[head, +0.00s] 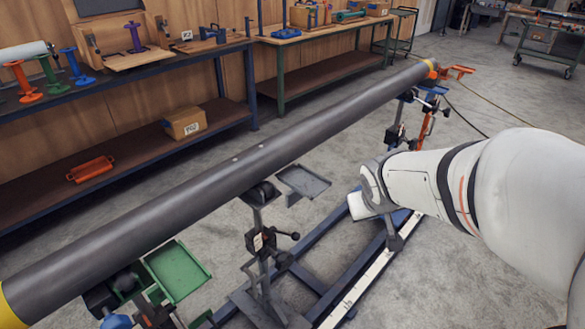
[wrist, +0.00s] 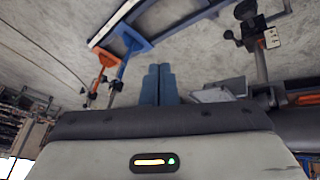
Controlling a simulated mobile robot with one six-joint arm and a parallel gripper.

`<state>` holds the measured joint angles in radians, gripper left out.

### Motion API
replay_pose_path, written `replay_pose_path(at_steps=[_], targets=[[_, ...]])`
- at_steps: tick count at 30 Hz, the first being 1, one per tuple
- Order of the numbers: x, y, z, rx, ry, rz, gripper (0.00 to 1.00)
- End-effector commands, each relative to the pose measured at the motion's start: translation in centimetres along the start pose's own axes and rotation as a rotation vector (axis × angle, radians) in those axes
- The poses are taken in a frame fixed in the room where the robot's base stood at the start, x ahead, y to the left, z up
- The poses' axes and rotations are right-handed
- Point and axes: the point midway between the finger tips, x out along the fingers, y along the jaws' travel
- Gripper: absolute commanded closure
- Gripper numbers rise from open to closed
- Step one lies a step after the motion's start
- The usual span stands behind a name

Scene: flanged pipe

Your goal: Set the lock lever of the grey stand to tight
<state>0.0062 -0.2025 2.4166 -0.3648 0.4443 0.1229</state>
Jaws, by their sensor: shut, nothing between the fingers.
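The grey stand (head: 262,248) is upright under the middle of the dark pipe (head: 230,165). Its post carries a pale label (head: 258,241) and dark knobs or handles on both sides; I cannot tell for sure which is the lock lever or how it is set. The stand also shows upside down at the upper right in the wrist view (wrist: 262,55). My gripper's blue fingers (wrist: 158,70) are together, empty, and apart from the stand. In the head view my wrist is to the right of the stand; the fingertips are hard to make out there.
A grey tray (head: 303,181) sticks out beside the stand's top, and a green tray (head: 178,270) is at the lower left. Blue floor rails (head: 310,278) run beneath. A blue and orange stand (head: 425,105) bears the far pipe end. Workbenches line the wall behind.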

Motion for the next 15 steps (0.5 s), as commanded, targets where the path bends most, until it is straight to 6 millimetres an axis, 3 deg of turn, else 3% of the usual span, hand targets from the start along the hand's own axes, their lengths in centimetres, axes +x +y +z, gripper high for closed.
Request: replay_pose_path(at_steps=[1,5,9,15], targets=[[2.7,0.0,-1.4,-0.045,0.043,0.008,1.0],[7.8,-0.9,-5.5,-0.171,0.19,-0.018,1.0],[13.2,-3.8,-8.4,-0.304,0.335,-0.12,1.0],[19.1,-10.2,-9.1,-0.459,0.491,-0.38,1.0]])
